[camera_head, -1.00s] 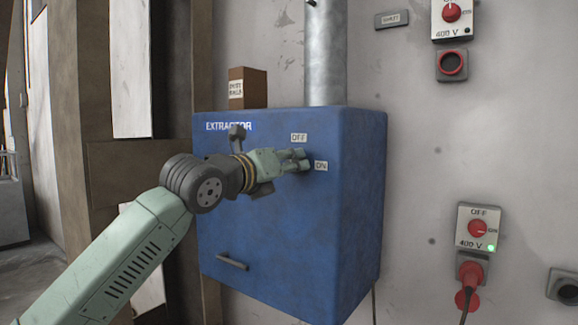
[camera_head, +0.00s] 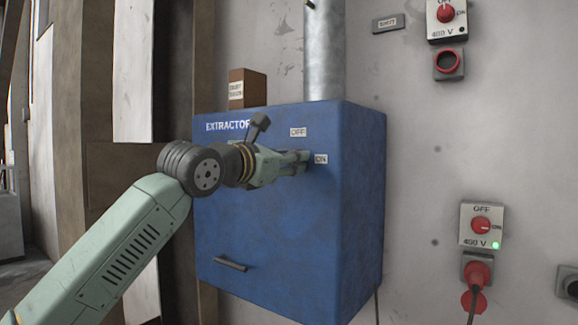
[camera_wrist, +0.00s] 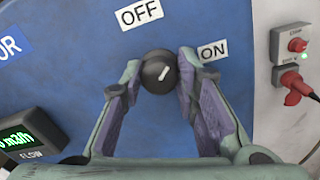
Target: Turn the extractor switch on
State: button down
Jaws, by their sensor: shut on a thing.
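The extractor switch is a round black knob (camera_wrist: 158,76) with a white mark, on the blue extractor box (camera_head: 290,225). In the wrist view, the mark points up and to the right, between the OFF label (camera_wrist: 139,13) and the ON label (camera_wrist: 213,50). My gripper (camera_wrist: 160,65) is shut on the knob, one finger at its left and one at its right. In the head view, my gripper (camera_head: 303,157) reaches the box face beside the ON label (camera_head: 320,159) and below the OFF label (camera_head: 298,132). It hides the knob there.
A metal duct (camera_head: 324,55) rises from the box top, with a small brown box (camera_head: 247,88) beside it. A door handle (camera_head: 230,264) sits low on the box. A wall switch (camera_head: 481,225) with a green light and a red plug (camera_head: 478,272) are at the right.

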jog(key=shift+m, duration=4.4)
jog(key=c, duration=1.2)
grip_release()
jog(key=shift+c, duration=0.2)
jog(key=shift+f, duration=0.1)
jog(key=v, duration=1.2)
jog(key=shift+a, duration=0.1)
